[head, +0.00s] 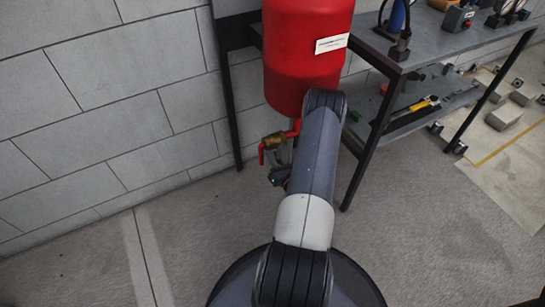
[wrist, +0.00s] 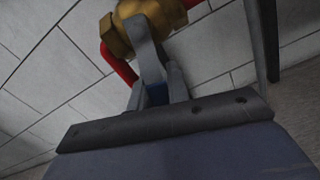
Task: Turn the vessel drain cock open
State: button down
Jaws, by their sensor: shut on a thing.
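The vessel drain cock (head: 272,142) is a brass valve under the red vessel (head: 305,55), joined to it by a short red pipe. My gripper (wrist: 158,65) is shut on the lever, just below the brass body. The fingers hide the lever's lower end. In the head view my arm hides most of the gripper.
A dark metal bench (head: 455,48) with gauges and a lower shelf of tools stands to the right. One bench leg is close to my arm. A grey block wall (head: 110,110) is behind the cock. The floor (head: 190,240) to the left is clear.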

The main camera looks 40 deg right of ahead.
dwell(0.3)
jog(key=c, duration=1.3)
grip_release()
jog(key=shift+c, duration=0.2)
jog(key=shift+a, duration=0.1)
